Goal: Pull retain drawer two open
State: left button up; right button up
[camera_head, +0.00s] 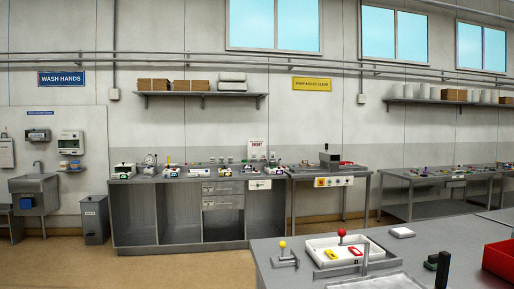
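Two grey drawers sit one above the other in the middle of the metal bench (160,247) across the room. The upper drawer (232,188) and the lower drawer (232,203) both look shut, their fronts flush with the bench. Small labels and handles show on them but are too small to read, so I cannot tell which is retain drawer two. Neither of my grippers is in view.
A near table (290,270) at the lower right holds a white tray (312,253) and a red bin (498,258). A grey waste bin (95,220) stands left of the bench. Brown floor (185,267) is clear before the bench.

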aim_at(233, 201)
jog(key=i+j+u, duration=0.15)
jog(key=i+j, duration=0.2)
jog(key=i+j+u, duration=0.15)
jog(key=i+j, duration=0.2)
jog(key=i, duration=0.2)
jog(key=i+j+u, duration=0.2)
jog(key=i, duration=0.25)
jog(key=i+j+u, duration=0.15)
jog(key=i, duration=0.35)
jog(key=i+z, duration=0.15)
jog(key=i, duration=0.85)
jog(key=i+z, duration=0.2)
jog(key=i, duration=0.8)
jog(key=i+z, duration=0.25)
jog(key=i, duration=0.3)
jog(key=i+z, duration=0.25)
jog(key=i, duration=0.35)
jog(key=i+j+z, duration=0.25)
jog(key=i, duration=0.3)
jog(key=i+l+u, duration=0.4)
jog(key=i+l, duration=0.2)
jog(key=i, duration=0.2)
jog(key=i+l+u, duration=0.35)
jog(key=i+l, duration=0.35)
